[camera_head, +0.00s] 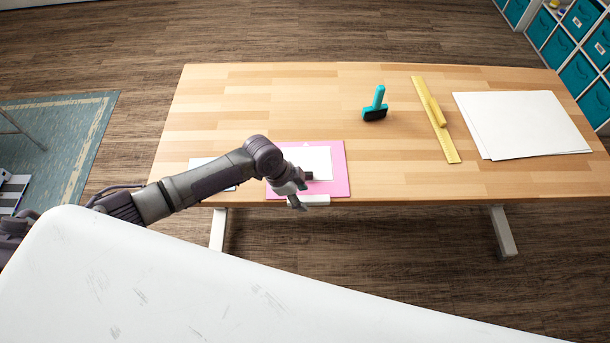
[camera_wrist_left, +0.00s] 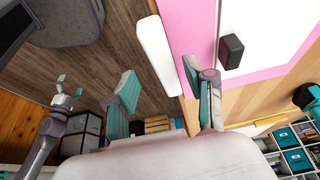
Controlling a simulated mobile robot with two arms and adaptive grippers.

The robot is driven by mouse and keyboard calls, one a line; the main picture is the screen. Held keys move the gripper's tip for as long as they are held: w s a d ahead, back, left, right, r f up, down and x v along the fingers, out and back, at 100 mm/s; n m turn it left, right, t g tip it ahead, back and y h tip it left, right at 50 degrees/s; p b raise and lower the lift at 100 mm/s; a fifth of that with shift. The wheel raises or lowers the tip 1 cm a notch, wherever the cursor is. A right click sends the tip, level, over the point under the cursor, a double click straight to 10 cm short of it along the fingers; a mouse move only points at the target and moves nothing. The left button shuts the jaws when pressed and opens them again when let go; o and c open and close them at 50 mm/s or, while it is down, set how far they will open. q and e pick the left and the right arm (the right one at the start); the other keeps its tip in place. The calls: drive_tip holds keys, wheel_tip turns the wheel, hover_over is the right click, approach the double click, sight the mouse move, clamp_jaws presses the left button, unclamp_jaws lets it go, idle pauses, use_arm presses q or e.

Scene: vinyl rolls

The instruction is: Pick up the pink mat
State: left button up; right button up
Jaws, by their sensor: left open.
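The pink mat (camera_head: 341,178) lies flat at the table's front edge, with a white sheet (camera_head: 318,160) on it. It also shows in the wrist view (camera_wrist_left: 194,22). My left gripper (camera_head: 300,190) is open and empty at the mat's front edge, hiding part of it. In the wrist view, one left finger (camera_wrist_left: 208,95) is over or beside the pink edge; the other (camera_wrist_left: 125,92) shows against the floor. I cannot tell whether either touches the mat. What looks like my right gripper (camera_wrist_left: 68,90) shows small in the wrist view, its opening unclear.
A white bar (camera_head: 310,200) lies along the mat's front edge, and a black block (camera_wrist_left: 232,50) is on the sheet. A teal-handled tool (camera_head: 376,104), yellow ruler (camera_head: 436,120) and white sheets (camera_head: 522,124) lie farther right. The table's back left is clear.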

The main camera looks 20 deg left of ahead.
use_arm(q)
drive_tip(key=shift+x, duration=1.05)
clamp_jaws()
drive_tip(key=shift+r, duration=0.15)
